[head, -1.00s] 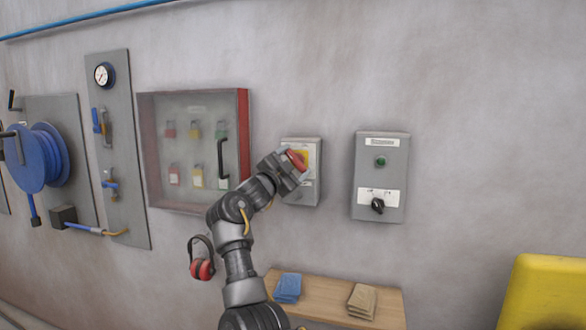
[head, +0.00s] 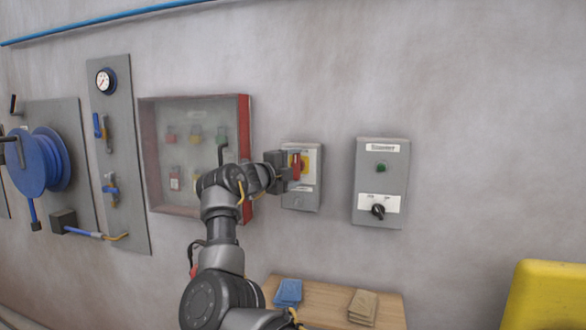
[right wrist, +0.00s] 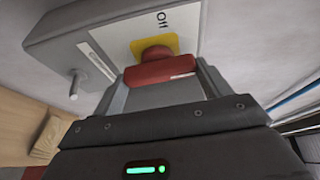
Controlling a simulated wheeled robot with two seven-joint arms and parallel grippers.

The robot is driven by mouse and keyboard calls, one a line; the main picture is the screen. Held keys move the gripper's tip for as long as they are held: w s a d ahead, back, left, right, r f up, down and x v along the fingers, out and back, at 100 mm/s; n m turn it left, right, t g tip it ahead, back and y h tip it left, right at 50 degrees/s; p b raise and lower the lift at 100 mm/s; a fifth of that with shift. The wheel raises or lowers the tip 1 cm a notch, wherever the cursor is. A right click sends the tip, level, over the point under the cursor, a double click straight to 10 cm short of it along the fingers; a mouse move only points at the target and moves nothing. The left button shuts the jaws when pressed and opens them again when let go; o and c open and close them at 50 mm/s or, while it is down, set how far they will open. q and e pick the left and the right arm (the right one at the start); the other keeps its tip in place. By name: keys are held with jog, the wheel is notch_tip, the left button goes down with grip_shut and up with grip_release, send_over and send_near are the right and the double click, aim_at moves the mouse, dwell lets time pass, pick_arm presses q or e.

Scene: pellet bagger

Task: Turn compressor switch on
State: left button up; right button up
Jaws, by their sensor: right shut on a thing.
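A grey switch box (head: 303,196) with a yellow plate and a red rotary handle (head: 297,164) hangs on the wall. In the right wrist view the red handle (right wrist: 160,71) lies between my two fingers, in front of the yellow plate (right wrist: 153,46) and an "Off" label. My left gripper is out of view.
A red-edged cabinet (head: 196,106) with padlocks is left of the switch box, close to my right arm. A wooden shelf (head: 330,308) with a blue cloth (head: 288,291) and a tan cloth (head: 362,305) is below. A yellow object (head: 545,295) stands at lower right.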

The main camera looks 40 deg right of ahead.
dwell(0.6)
jog(key=o, duration=1)
jog(key=shift+s+d, duration=0.1)
jog(key=shift+d, duration=0.05)
jog(key=shift+a+f, duration=0.1)
jog(key=shift+a, duration=0.45)
jog(key=b+v, duration=0.3)
jog(key=v, duration=0.6)
jog(key=shift+s+a+b, duration=0.1)
jog(key=shift+a+b, duration=0.25)
jog(key=shift+b, duration=0.05)
